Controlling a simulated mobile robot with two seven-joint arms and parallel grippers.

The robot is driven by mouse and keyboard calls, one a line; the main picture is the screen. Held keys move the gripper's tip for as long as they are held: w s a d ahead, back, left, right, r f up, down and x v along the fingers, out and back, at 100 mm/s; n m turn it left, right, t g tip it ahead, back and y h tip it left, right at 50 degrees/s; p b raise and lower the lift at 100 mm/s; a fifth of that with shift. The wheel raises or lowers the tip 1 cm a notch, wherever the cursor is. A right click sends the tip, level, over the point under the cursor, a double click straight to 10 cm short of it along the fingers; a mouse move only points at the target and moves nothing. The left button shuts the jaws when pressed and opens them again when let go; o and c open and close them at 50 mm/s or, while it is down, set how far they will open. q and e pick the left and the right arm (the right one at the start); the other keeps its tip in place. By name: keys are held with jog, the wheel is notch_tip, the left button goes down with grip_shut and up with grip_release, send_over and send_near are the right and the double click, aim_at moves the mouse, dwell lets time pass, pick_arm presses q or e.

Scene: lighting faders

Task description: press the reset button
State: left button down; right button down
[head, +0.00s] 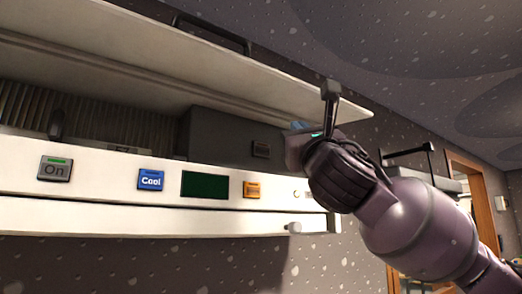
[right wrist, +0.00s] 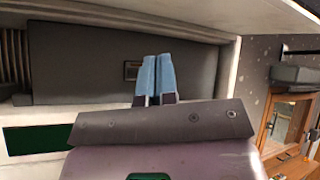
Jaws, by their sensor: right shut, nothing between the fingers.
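A small dark button with a tan frame (head: 261,149) sits on a grey box (head: 215,140) inside the open wall unit; its label is too small to read. In the right wrist view, this button (right wrist: 131,70) shows just left of the fingertips. My right gripper (head: 294,146) is shut and empty, to the right of the button in the head view, under the raised lid. Its blue fingers (right wrist: 156,68) are together in the wrist view and point toward the grey box. They appear apart from the button. My left gripper is not in view.
The raised white lid (head: 150,55) hangs above my right gripper. The front panel (head: 100,172) carries an "On" button (head: 55,169), a blue "Cool" button (head: 151,180), a dark green display (head: 205,185) and an orange button (head: 252,189). A wooden door frame (head: 478,185) stands at the right.

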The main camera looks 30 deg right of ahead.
aim_at(270, 145)
jog(key=shift+d+n, duration=0.1)
jog(key=shift+n, duration=0.3)
jog(key=shift+w, duration=0.15)
pick_arm(q)
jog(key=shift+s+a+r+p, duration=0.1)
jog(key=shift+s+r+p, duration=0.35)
jog(key=shift+p, duration=0.7)
pick_arm(e)
jog(key=shift+w+a, duration=0.2)
jog(key=shift+w, duration=1.95)
jog(key=shift+w+a, duration=0.2)
jog(key=shift+w, duration=1.95)
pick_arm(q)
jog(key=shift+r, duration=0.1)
pick_arm(e)
jog(key=shift+w, duration=0.3)
